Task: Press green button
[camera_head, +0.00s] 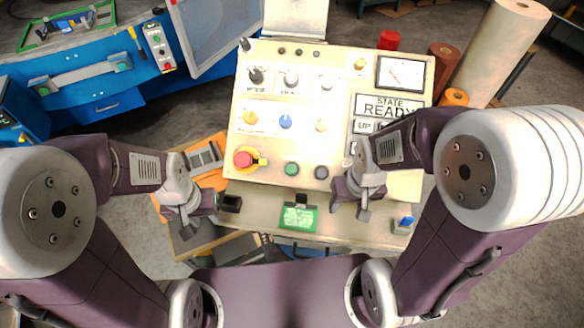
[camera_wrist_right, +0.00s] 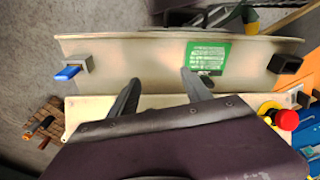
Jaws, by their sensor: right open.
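The green button (camera_head: 291,169) is a small round dark-green button low on the cream control panel (camera_head: 270,140), between a red emergency stop (camera_head: 243,159) with a yellow base and a black button (camera_head: 321,172). My right gripper (camera_head: 350,210) is open and empty, to the right of and below the green button, apart from it. Its two fingers (camera_wrist_right: 160,88) show in the right wrist view, where the green button is hidden. My left gripper (camera_head: 178,215) is left of the panel's lower edge. Its jaw opening is unclear.
A ledge under the panel carries a green card (camera_head: 299,217), a black box (camera_head: 230,203) and a blue-topped block (camera_head: 404,223). Knobs, a meter (camera_head: 401,74) and a READY sign (camera_head: 390,105) fill the upper panel. Brown rolls (camera_head: 497,50) stand at the right.

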